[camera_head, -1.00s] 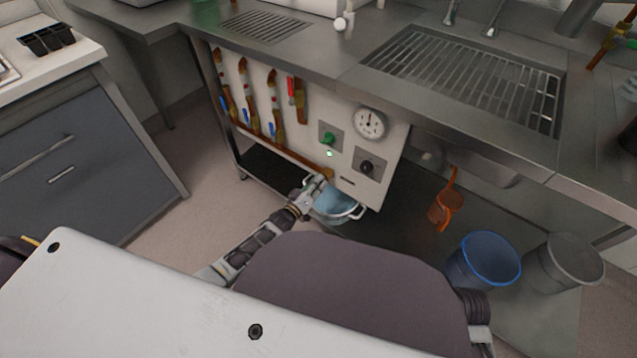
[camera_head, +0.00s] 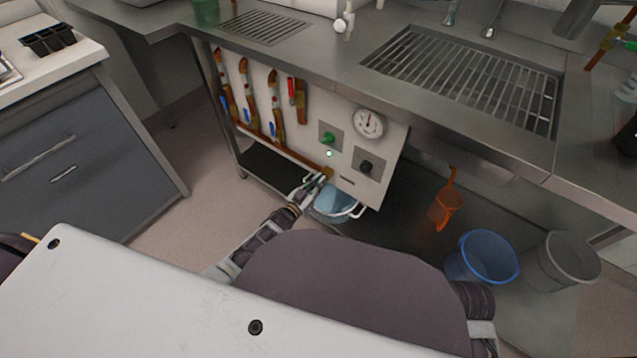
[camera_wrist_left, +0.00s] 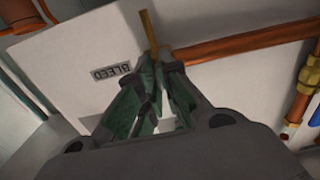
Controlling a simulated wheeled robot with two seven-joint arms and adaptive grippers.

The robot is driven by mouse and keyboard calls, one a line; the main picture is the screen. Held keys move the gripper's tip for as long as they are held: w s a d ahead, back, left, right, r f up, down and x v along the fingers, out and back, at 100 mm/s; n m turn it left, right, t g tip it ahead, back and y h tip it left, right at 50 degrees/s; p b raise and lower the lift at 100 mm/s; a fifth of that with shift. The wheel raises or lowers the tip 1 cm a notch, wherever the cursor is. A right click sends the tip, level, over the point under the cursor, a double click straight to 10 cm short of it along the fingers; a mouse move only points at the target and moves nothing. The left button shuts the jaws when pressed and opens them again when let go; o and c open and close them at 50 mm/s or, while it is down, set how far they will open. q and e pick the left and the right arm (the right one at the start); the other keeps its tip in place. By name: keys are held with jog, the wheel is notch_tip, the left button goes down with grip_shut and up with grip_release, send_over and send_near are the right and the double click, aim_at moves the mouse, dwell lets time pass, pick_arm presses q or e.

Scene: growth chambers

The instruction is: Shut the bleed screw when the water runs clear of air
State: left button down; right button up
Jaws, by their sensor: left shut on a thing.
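My left gripper (camera_head: 321,178) is at that spot. In the left wrist view the gripper (camera_wrist_left: 152,85) is shut on the bleed screw, which is mostly hidden between the green fingers. A thin brass piece (camera_wrist_left: 149,35) sticks out past the fingertips. An upside-down BLEED label (camera_wrist_left: 110,73) is beside the fingers. A pale blue pan (camera_head: 335,203) with white handles stands below the gripper. No water stream or bubbles can be made out. My right gripper is out of view.
A round gauge (camera_head: 369,123), a green knob (camera_head: 328,138) and a black knob (camera_head: 366,167) are on the panel. Several pipes with blue-handled valves are at its left. An orange can (camera_head: 445,209), a blue bucket (camera_head: 482,257) and a grey bucket (camera_head: 560,262) stand to the right.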

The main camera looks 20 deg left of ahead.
pick_arm(q)
jog(key=shift+m, duration=0.3)
jog(key=c, duration=1.6)
grip_release()
jog(key=shift+v, duration=6)
jog(key=shift+w+d, duration=0.1)
jog(key=shift+w, duration=0.05)
